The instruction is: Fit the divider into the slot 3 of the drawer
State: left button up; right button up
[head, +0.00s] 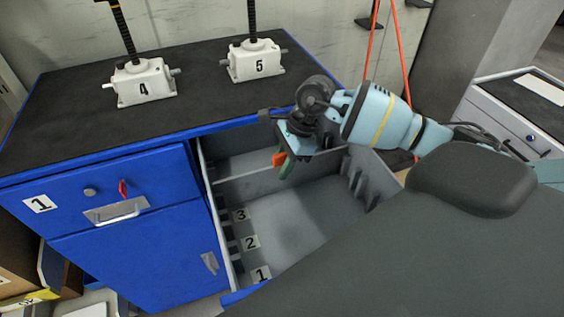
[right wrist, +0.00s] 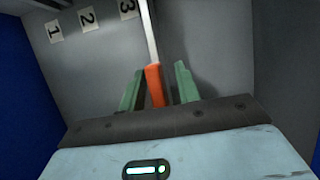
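The drawer (head: 300,218) is pulled out of the blue bench. Its floor carries labels 1, 2 and 3 (head: 240,215) beside notches along one wall. The thin light grey divider (head: 238,175) stands across the drawer beyond label 3. In the right wrist view its top edge (right wrist: 150,35) runs beside label 3 (right wrist: 128,8). I cannot tell whether it is seated in slot 3. My right gripper (head: 284,168) reaches down over the divider's orange tab (head: 279,158). In the wrist view the green fingers (right wrist: 158,80) stand either side of the orange tab (right wrist: 155,85), with a gap at right. My left gripper is out of view.
A closed drawer (head: 70,205) marked 1 is at left. The drawer's notched far wall (head: 362,185) is right of the gripper. The drawer floor near the labels is clear.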

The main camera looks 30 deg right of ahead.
jog(key=shift+r, duration=0.3)
jog(key=v, duration=1.1)
jog(key=shift+d+r, duration=0.2)
jog(key=shift+r, duration=0.1)
jog(key=shift+s, duration=0.15)
